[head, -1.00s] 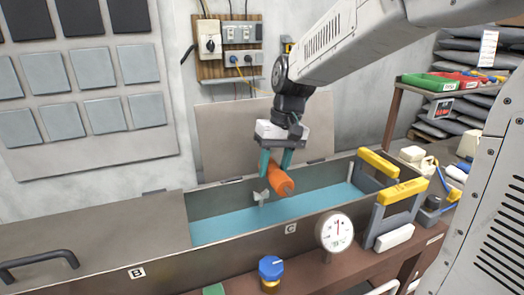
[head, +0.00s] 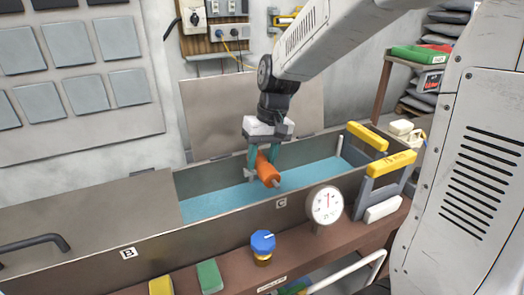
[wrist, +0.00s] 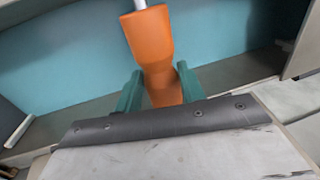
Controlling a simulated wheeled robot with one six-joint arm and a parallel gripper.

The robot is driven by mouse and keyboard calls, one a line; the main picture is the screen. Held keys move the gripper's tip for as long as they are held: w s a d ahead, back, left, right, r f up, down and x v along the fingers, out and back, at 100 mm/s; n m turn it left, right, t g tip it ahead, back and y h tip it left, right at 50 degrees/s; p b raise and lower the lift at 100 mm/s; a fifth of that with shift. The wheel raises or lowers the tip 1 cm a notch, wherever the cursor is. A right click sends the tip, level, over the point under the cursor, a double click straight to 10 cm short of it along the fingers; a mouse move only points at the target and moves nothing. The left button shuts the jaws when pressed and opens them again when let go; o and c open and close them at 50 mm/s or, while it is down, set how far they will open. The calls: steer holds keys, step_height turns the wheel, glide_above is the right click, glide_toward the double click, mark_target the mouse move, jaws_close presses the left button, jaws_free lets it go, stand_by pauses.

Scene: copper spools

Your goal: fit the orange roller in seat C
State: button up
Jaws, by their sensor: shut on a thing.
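The orange roller (head: 266,168) is held between the teal fingers of my gripper (head: 263,155), over the open tank section marked C. It tilts, its near end with a short grey pin pointing down to the right in the head view. In the wrist view the orange roller (wrist: 150,45) runs up from between the two fingers (wrist: 160,92), a pale shaft at its far end. The C label (head: 281,203) is on the tank's front wall. A small grey bracket (head: 251,176) shows just left of the roller. Whether the roller touches it I cannot tell.
Blue liquid (head: 225,200) fills the open tank. A closed lid (head: 90,215) covers the section at left, marked B. A round gauge (head: 325,204) and blue knob (head: 263,243) stand before the front wall. Yellow-topped frames (head: 391,164) stand at the tank's right end.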

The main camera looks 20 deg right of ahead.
steer(key=shift+f, duration=2.9)
steer(key=shift+f, duration=0.35)
steer(key=o, duration=1.2)
steer(key=shift+o, duration=0.2)
steer(key=shift+d+r, duration=0.25)
steer(key=shift+r, duration=1.05)
steer(key=shift+d+r, duration=0.25)
steer(key=shift+r, duration=1)
steer(key=shift+d+r, duration=0.25)
steer(key=shift+r, duration=1.05)
